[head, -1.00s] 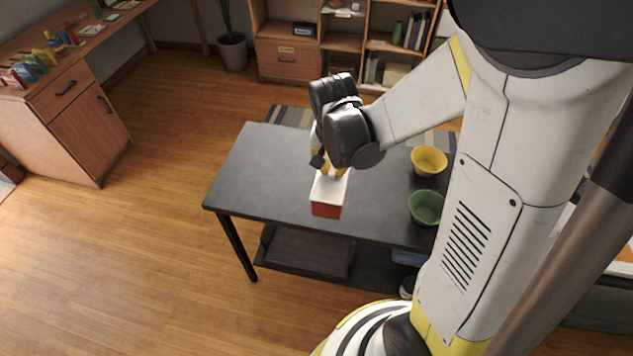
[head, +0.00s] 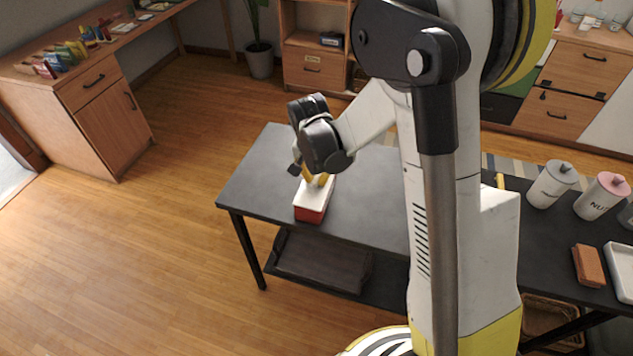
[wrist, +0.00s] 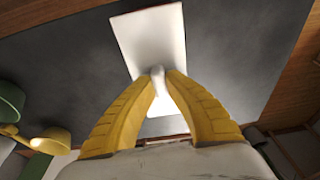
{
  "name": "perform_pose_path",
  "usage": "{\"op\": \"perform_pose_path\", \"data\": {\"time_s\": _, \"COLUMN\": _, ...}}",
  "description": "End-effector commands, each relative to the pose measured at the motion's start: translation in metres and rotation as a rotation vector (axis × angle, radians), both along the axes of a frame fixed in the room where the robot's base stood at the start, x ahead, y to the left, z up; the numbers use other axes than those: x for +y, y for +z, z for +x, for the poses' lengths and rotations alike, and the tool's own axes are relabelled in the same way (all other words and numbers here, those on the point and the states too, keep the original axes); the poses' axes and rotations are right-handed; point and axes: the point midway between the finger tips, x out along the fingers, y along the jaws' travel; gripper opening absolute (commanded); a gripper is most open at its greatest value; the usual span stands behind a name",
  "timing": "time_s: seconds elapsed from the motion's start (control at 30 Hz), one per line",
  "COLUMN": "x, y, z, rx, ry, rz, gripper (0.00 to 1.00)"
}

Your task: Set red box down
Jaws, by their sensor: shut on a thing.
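The red box (head: 311,213) has a white top and shows at the left part of the dark table (head: 262,165) in the head view. My gripper (head: 319,180) is directly above it, with yellow fingers closed at its top. In the wrist view the white top (wrist: 150,38) lies beyond my gripper (wrist: 160,74). The fingertips close on a small white knob-like part at the middle of the top. I cannot tell whether the underside of the box touches the table.
Two canisters (head: 552,184) (head: 603,196), a brown block (head: 588,265) and a white tray (head: 622,270) stand on the table's right part. The table is bare around the box.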

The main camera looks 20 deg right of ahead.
Motion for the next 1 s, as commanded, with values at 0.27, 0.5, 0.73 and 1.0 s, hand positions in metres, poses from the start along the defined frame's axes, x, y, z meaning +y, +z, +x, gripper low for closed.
{"op": "perform_pose_path", "data": {"time_s": 0.27, "x": 0.0, "y": -0.002, "z": 0.0, "rx": 0.0, "ry": 0.0, "rz": 0.0, "gripper": 0.0}}
{"op": "perform_pose_path", "data": {"time_s": 0.5, "x": 0.0, "y": -0.004, "z": 0.0, "rx": 0.0, "ry": 0.0, "rz": 0.0, "gripper": 0.31}}
{"op": "perform_pose_path", "data": {"time_s": 0.73, "x": 0.0, "y": -0.003, "z": 0.0, "rx": 0.0, "ry": 0.0, "rz": 0.0, "gripper": 0.31}}
{"op": "perform_pose_path", "data": {"time_s": 1.0, "x": 0.004, "y": 0.038, "z": -0.006, "rx": 0.0, "ry": 0.002, "rz": 0.0, "gripper": 0.31}}
